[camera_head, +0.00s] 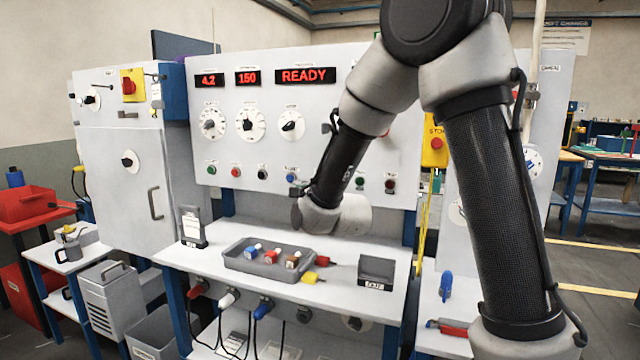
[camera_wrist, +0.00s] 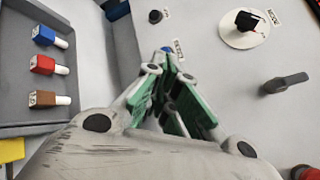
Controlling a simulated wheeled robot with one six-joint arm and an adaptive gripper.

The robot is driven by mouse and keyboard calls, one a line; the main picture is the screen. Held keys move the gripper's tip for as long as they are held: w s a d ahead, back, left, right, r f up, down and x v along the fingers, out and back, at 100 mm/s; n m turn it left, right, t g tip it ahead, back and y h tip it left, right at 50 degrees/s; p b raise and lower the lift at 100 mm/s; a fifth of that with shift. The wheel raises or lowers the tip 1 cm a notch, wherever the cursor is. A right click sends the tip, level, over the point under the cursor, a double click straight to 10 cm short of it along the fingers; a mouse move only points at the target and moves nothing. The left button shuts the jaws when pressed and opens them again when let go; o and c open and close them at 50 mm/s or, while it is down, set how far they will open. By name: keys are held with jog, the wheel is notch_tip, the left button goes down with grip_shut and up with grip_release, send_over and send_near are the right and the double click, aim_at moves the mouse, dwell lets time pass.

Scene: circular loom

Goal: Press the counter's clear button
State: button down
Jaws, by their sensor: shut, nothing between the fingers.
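In the wrist view my gripper (camera_wrist: 170,66) is shut and empty, its green-padded fingers together and pointing at the grey panel. A blue button (camera_wrist: 166,49) shows just past the fingertips, partly covered by them, with a small label beside it that I cannot read surely. Whether the tips touch it I cannot tell. In the head view the blue button (camera_head: 291,177) is at the right of a row of small buttons under the dials. My arm hides the gripper there. The red displays read 4.2, 150 (camera_head: 248,78) and READY.
A black button (camera_wrist: 155,16), a dial with a black knob (camera_wrist: 245,20) and a dark lever (camera_wrist: 285,83) surround the fingers. Below the panel, a grey tray (camera_head: 232,262) holds blue, red and brown pieces on a white shelf. A small dark box (camera_head: 377,270) stands right of it.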

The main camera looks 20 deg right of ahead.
dwell(0.4)
jog(key=w+d, duration=0.5)
jog(key=w, duration=0.2)
dwell(0.3)
jog(key=shift+w+d, duration=0.15)
dwell(1.2)
jog(key=shift+w+d, duration=0.2)
jog(key=shift+w, duration=0.05)
jog(key=shift+w+d, duration=0.3)
jog(key=shift+w, duration=0.05)
dwell(0.8)
jog(key=shift+s+a, duration=0.55)
jog(key=shift+s, duration=0.15)
dwell(0.3)
